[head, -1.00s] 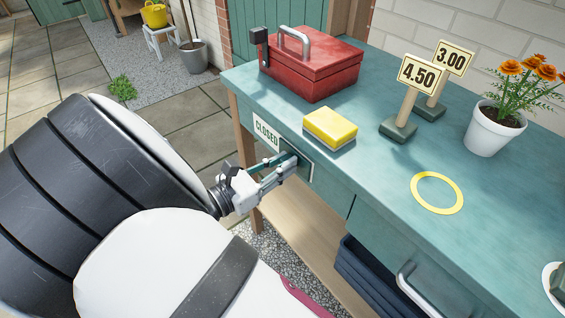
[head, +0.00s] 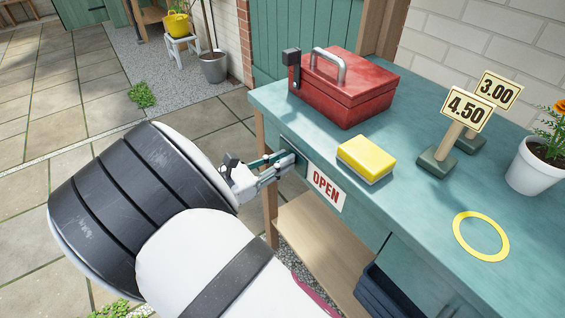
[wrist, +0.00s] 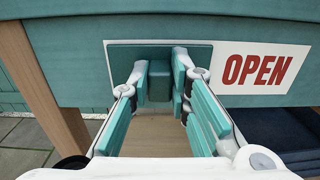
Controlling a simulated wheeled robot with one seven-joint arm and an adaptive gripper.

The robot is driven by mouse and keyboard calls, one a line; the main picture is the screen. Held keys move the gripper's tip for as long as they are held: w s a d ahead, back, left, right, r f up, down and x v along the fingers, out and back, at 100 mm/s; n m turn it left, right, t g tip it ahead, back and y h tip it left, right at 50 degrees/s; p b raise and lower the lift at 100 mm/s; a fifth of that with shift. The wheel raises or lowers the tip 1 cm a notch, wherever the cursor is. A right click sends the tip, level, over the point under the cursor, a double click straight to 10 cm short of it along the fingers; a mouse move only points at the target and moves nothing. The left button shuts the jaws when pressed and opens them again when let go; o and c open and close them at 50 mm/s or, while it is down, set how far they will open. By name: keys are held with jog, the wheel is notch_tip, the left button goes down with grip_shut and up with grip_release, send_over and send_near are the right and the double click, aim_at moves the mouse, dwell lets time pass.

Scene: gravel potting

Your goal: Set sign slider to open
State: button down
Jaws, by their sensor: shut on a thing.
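The sign (head: 326,187) on the bench's front edge reads OPEN in red; it also shows in the wrist view (wrist: 252,68). The teal slider plate (wrist: 122,62) lies left of the word, with a small block-shaped knob (wrist: 159,80) on it. My gripper (head: 286,163) is at the slider, with its fingers on either side of the knob in the wrist view, shut on it. In the head view the fingers hide most of the knob.
On the teal bench (head: 404,214) are a red toolbox (head: 345,92), a yellow sponge (head: 366,158), price signs 4.50 (head: 466,108) and 3.00 (head: 498,90), a yellow ring (head: 481,236) and a potted plant (head: 537,168). A wooden leg (wrist: 38,92) stands left of my gripper.

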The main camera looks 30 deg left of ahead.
jog(key=shift+a, duration=0.25)
jog(key=c, duration=1.5)
grip_release()
jog(key=v, duration=0.7)
jog(key=shift+s+a, duration=0.1)
jog(key=shift+s, duration=0.2)
